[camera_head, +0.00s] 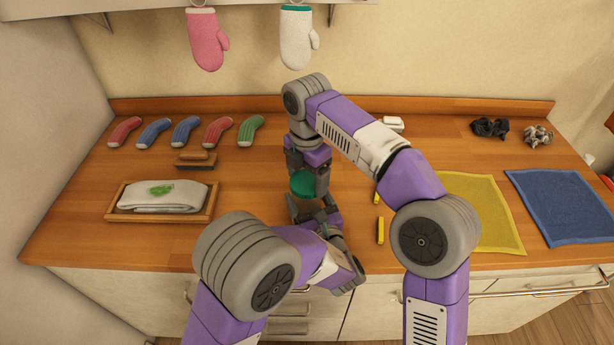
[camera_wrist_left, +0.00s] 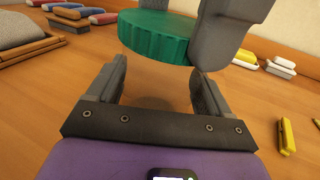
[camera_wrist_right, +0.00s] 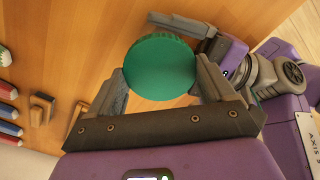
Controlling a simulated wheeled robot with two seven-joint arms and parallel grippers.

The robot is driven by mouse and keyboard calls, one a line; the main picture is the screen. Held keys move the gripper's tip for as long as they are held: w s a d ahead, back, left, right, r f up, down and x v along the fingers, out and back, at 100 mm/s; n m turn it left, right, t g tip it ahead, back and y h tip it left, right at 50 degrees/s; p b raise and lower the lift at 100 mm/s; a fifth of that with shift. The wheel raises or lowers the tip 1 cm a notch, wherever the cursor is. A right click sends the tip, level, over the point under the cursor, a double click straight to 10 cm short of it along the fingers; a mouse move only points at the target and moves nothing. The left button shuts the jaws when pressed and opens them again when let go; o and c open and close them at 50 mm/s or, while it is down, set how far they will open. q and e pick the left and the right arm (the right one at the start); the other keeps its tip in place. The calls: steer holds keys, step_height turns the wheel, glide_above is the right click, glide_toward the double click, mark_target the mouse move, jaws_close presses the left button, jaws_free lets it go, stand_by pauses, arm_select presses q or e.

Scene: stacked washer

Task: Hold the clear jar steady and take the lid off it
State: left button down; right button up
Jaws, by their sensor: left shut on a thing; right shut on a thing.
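The green round lid (camera_head: 302,184) is near the middle of the counter. My right gripper (camera_head: 306,176) comes down from above and is shut on the lid's sides; the lid also shows between its fingers in the right wrist view (camera_wrist_right: 160,68). My left gripper (camera_head: 308,208) is low, just below the lid, with its fingers spaced apart around the clear jar, whose walls hardly show. In the left wrist view the lid (camera_wrist_left: 155,36) stands above and beyond the left fingers. I cannot tell whether the lid touches the jar's rim.
A wooden tray (camera_head: 113,213) with a folded towel and a brush (camera_head: 195,159) lie to the left, with several socks behind. Yellow pieces (camera_head: 380,230) lie close on the right. A yellow cloth (camera_head: 478,205) and a blue cloth (camera_head: 560,205) lie farther right.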

mark_target(307, 181)
steer(key=shift+r, duration=0.15)
stand_by(0.4)
steer(key=shift+r, duration=0.95)
steer(key=shift+r, duration=2.05)
arm_select(q)
jaws_free()
